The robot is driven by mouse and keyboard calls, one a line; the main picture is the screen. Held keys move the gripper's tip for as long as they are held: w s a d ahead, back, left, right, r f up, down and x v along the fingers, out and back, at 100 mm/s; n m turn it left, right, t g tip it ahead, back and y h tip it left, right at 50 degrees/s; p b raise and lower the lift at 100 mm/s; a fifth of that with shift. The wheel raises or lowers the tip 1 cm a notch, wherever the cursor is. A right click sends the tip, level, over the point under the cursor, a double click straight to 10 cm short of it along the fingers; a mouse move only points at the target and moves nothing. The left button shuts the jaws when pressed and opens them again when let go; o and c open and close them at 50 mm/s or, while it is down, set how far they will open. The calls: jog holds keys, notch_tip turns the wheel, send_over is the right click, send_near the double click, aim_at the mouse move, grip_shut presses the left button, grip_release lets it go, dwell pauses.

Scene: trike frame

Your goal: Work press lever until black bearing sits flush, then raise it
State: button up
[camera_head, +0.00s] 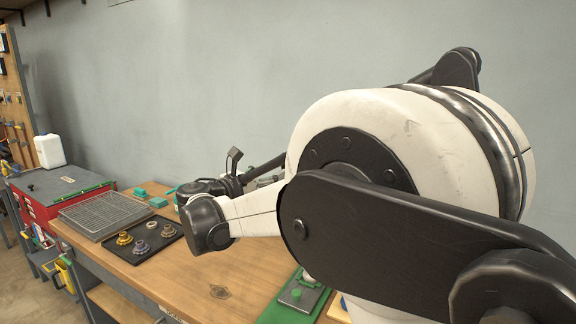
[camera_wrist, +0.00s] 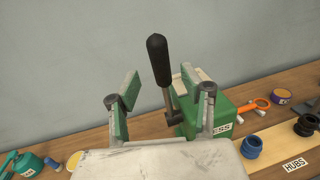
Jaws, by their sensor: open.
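The press (camera_wrist: 208,115) is a green block with a partly covered label ending in "ESS", in the wrist view right of centre. Its lever (camera_wrist: 158,62) has a black grip on a metal rod and stands nearly upright, tilted slightly. My gripper (camera_wrist: 160,90) is open, its two green-padded fingers to either side of the lever in the picture; I cannot tell whether either touches it. The black bearing cannot be made out in the press, so its seating is not visible. In the head view my arm hides the press and lever.
Black rings (camera_wrist: 306,125) and a blue ring (camera_wrist: 251,147) are by a board labelled HUBS (camera_wrist: 294,164). An orange-handled tool (camera_wrist: 252,105) lies beside the press. A wall stands behind.

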jog(key=x, duration=0.6)
jog(key=shift+w+d+p, duration=0.25)
jog(key=shift+p, duration=0.1)
jog(key=shift+c, duration=0.3)
grip_shut()
